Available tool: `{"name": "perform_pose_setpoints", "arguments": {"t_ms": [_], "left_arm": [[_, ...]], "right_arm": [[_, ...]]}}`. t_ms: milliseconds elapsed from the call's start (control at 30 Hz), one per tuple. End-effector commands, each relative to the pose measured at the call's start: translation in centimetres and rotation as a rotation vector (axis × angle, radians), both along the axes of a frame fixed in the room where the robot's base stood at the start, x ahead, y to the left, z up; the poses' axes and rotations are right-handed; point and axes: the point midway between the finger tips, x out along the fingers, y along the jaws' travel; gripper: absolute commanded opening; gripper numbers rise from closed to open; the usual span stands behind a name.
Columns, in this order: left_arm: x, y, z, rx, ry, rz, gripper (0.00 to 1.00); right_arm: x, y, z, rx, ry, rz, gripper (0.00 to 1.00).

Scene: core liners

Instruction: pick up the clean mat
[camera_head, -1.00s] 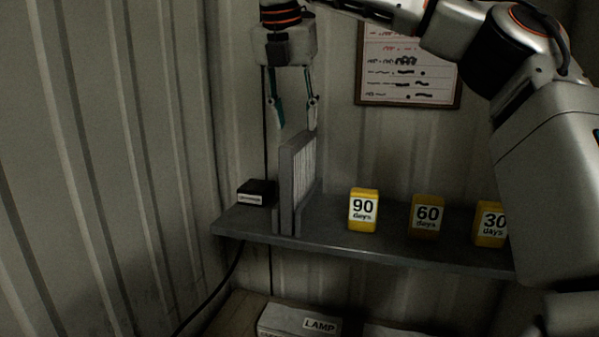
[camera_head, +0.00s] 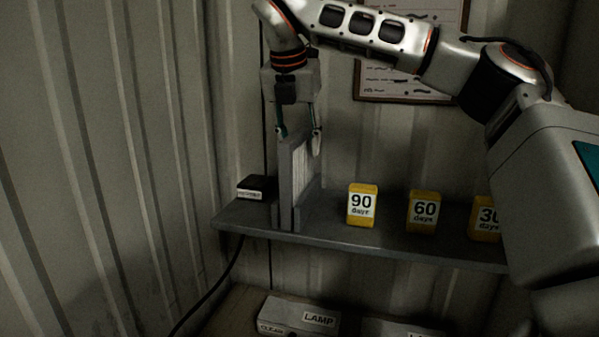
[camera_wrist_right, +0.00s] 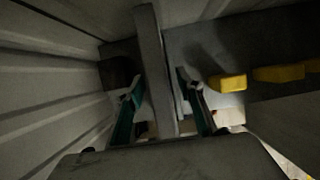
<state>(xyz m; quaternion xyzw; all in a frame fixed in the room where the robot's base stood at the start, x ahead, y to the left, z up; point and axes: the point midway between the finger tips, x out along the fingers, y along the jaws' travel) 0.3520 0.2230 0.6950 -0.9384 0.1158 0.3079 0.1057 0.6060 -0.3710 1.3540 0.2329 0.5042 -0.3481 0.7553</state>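The mat (camera_head: 302,170) is a pale, ribbed upright panel in a grey holder (camera_head: 286,190) at the left end of the shelf. My right gripper (camera_head: 299,143) points down over its top edge, with one finger on each side. In the right wrist view my right gripper (camera_wrist_right: 165,88) has its fingers apart, with the grey upright panel (camera_wrist_right: 156,70) between them. I see a gap on the left side; whether the right finger touches is unclear. My left gripper is not in view.
The grey shelf (camera_head: 390,243) carries a small black labelled box (camera_head: 257,188) left of the holder and yellow blocks marked 90 (camera_head: 362,205), 60 (camera_head: 422,211) and 30 (camera_head: 487,218) to the right. A corrugated wall (camera_head: 120,150) stands close on the left. A LAMP box (camera_head: 300,316) lies below.

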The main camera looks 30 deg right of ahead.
Motion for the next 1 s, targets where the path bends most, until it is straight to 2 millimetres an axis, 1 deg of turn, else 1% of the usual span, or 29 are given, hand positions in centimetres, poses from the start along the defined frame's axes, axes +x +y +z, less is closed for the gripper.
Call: {"name": "perform_pose_setpoints", "arguments": {"t_ms": [767, 800, 867, 900, 1000], "left_arm": [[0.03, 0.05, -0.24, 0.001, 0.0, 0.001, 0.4], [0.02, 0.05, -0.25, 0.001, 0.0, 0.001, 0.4], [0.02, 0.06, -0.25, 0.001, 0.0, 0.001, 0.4], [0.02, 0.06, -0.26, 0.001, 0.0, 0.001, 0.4], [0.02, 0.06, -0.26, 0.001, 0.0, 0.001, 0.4]], "right_arm": [[0.01, -0.01, -0.49, 0.0, 0.0, 0.0, 0.37], [0.01, -0.01, -0.49, 0.0, 0.0, 0.0, 0.26], [0.01, -0.01, -0.49, 0.0, 0.0, 0.0, 0.11], [0.01, -0.01, -0.49, 0.0, 0.0, 0.0, 0.0], [0.01, -0.01, -0.49, 0.0, 0.0, 0.0, 0.0]]}}
